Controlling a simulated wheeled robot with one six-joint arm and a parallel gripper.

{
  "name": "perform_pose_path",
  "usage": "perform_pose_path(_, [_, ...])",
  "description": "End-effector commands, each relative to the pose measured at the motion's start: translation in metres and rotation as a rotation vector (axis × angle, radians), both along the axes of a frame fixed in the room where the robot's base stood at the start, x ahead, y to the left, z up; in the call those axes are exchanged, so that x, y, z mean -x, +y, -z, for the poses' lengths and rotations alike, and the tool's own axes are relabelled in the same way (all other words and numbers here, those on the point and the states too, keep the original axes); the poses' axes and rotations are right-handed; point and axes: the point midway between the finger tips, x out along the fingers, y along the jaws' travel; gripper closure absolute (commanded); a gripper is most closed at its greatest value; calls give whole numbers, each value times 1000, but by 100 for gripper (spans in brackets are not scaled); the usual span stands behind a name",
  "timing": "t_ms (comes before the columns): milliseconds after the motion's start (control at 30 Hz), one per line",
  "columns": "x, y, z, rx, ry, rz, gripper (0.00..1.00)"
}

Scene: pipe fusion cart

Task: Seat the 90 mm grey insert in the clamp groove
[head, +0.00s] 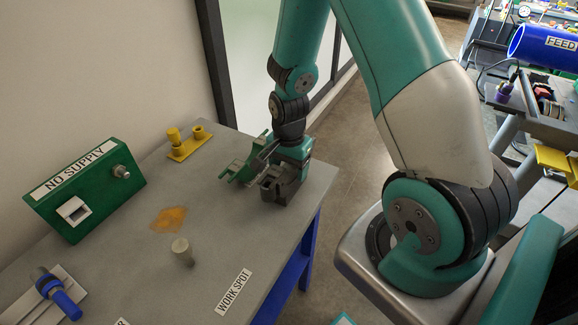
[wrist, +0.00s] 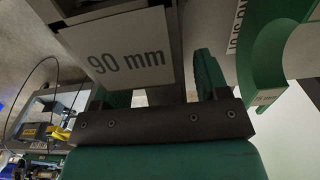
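The 90 mm grey insert (head: 283,187) is a dark grey block with an open curved hollow, at the far right part of the grey table. In the wrist view its labelled face (wrist: 125,58) fills the upper left, reading "90 mm". My gripper (head: 272,158) points down right at it. In the wrist view my gripper's fingers (wrist: 152,88) stand wide apart; a narrow gap shows between the labelled face and the right finger, and the left finger is partly hidden behind the insert. A green curved piece (head: 240,172) stands just left of the insert. I cannot make out the clamp groove.
On the table (head: 215,275) are a yellow holder (head: 186,147), a green "NO SUPPLY" box (head: 85,190), a short grey post (head: 182,251) and a blue-handled tool (head: 58,296). A cart with a blue "FEED" pipe (head: 540,45) stands at the far right.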

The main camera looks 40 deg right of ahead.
Motion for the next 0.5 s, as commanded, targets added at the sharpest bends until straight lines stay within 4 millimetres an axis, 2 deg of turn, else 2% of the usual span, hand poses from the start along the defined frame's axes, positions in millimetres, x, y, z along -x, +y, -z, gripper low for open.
perform_pose_path(267, [0, 0, -4, 0, 0, 0, 32])
perform_pose_path(367, [-1, 0, -16, 1, -4, 0, 32])
perform_pose_path(500, [-1, 0, -45, 2, -7, 0, 32])
